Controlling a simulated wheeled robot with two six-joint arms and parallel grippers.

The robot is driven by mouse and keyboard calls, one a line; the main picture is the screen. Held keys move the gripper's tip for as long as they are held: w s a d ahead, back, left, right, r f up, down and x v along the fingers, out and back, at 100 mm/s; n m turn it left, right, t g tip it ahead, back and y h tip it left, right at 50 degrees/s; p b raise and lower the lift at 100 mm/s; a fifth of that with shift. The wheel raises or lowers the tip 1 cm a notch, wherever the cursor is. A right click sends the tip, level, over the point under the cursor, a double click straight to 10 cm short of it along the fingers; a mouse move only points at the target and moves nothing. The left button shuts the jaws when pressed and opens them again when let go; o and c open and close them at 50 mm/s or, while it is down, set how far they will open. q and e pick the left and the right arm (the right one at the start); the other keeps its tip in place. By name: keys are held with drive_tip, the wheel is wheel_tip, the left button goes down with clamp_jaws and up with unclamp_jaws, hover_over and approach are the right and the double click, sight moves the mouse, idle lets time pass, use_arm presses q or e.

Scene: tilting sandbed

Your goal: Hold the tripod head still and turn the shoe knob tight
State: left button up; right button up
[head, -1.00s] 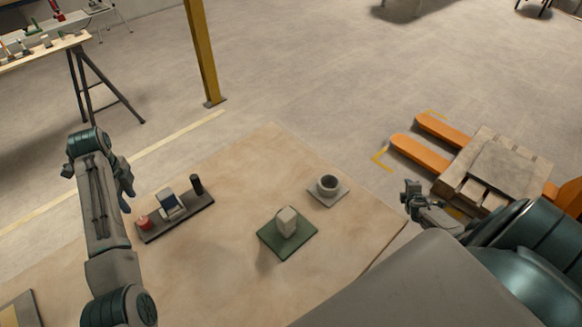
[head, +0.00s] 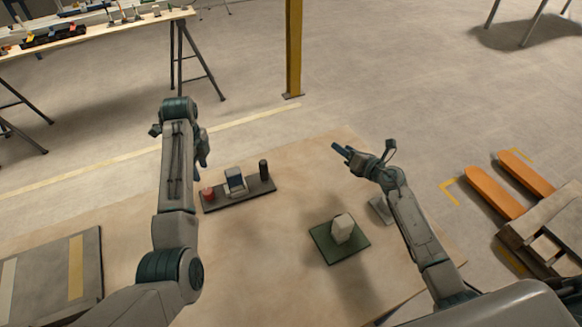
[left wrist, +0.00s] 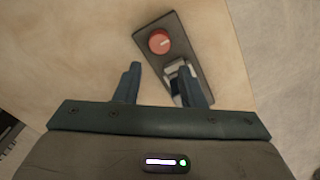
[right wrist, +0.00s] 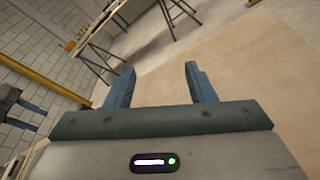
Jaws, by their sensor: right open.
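A dark plate (head: 218,203) lies on the table with a red knob (head: 208,194), a grey and dark-blue block (head: 235,182) and a black upright cylinder (head: 263,170) on it. I take these for the shoe knob and tripod head. My left gripper (head: 203,152) is above and left of the plate. In the left wrist view its fingers (left wrist: 162,82) are apart and empty; the right finger partly covers the block, and the red knob (left wrist: 159,41) shows beyond the fingers. My right gripper (head: 340,152) is open and empty, above the table's far right part, away from the plate.
A green mat (head: 330,250) with a pale block (head: 342,228) lies near my right forearm. A grey pad (head: 378,208) is partly hidden by that arm. A flat tray (head: 50,275) is at lower left.

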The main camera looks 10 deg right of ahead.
drive_tip(key=a+r+n+g+y, duration=0.1)
drive_tip(key=a+r+n+y, duration=0.1)
drive_tip(key=a+r+n, duration=0.35)
drive_tip(key=a+r+n+y, duration=0.1)
drive_tip(key=a+r+n, duration=0.1)
drive_tip(key=a, duration=0.6)
drive_tip(key=n+g, duration=0.4)
approach(266, 164)
drive_tip(key=w, duration=0.1)
drive_tip(key=shift+y, duration=0.4)
drive_tip(key=x, duration=1.1)
drive_tip(key=shift+s+d+f, duration=0.1)
drive_tip(key=shift+f, duration=0.3)
